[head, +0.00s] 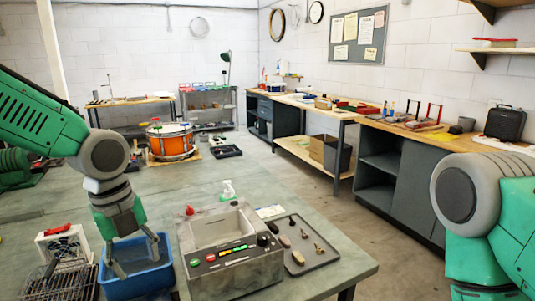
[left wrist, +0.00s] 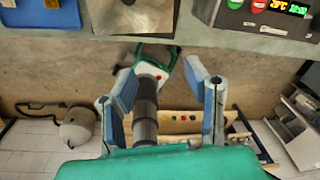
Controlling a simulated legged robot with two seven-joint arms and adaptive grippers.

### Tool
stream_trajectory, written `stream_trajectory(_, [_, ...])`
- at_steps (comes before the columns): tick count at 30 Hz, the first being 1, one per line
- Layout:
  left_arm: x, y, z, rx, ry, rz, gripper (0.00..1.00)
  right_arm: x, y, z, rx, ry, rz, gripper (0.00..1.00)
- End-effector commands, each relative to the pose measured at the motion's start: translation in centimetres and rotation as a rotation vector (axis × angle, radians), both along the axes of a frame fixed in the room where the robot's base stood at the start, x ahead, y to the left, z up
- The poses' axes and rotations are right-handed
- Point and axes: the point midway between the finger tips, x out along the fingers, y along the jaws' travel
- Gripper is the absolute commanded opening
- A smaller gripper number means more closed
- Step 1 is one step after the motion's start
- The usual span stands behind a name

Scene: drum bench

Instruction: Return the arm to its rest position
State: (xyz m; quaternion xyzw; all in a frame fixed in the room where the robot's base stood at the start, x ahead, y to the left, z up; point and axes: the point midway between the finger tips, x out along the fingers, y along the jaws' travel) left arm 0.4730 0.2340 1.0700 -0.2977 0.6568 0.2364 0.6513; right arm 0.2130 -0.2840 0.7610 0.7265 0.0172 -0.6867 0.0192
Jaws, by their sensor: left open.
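My left arm (head: 45,115) comes in from the left, green with grey joints, its forearm hanging down. My left gripper (head: 140,258) overlaps the blue bin (head: 135,285) in the head view. In the left wrist view my left gripper (left wrist: 160,78) has its two blue-grey fingers apart, with nothing held between them. There the fingers appear over the bench's front edge and the floor, with a blue bin (left wrist: 40,14) off at the top left. My right arm (head: 490,220) shows at the right edge; its gripper is out of the picture.
A grey machine (head: 232,268) with lit buttons stands right of the blue bin, beside a tray (head: 318,257) of small tools. A wire basket (head: 62,284) and a white box (head: 62,245) are to the left. An orange drum (head: 171,143) stands farther back. The bench's middle is mostly clear.

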Motion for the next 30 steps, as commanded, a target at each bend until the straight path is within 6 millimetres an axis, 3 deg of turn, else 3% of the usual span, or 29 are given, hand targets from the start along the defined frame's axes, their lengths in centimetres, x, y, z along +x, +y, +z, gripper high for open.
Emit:
stream_trajectory(8, [-2.6,-1.6,-7.0,-0.062,0.073,0.29,0.42,0.0,0.0,0.0,0.0,-0.001,0.0,0.0])
stream_trajectory(14, [-6.4,-2.7,-14.4,-0.101,0.158,0.669,0.42,0.0,0.0,0.0,0.0,0.0,0.0,0.0])
stream_trajectory(17, [-9.8,-2.8,-19.2,-0.102,0.21,0.962,0.42,0.0,0.0,0.0,0.0,0.0,0.0,0.0])
stream_trajectory(21, [-15.9,-1.6,-25.3,-0.075,0.242,1.454,0.42,0.0,0.0,0.0,0.0,0.0,0.0,0.0])
stream_trajectory(25, [-20.9,0.7,-28.6,-0.045,0.207,1.846,0.42,0.0,0.0,0.0,0.0,0.0,0.0,0.0])
stream_trajectory(30, [-26.1,4.0,-30.6,-0.028,0.098,2.238,0.42,0.0,0.0,0.0,0.0,0.0,0.0,0.0])
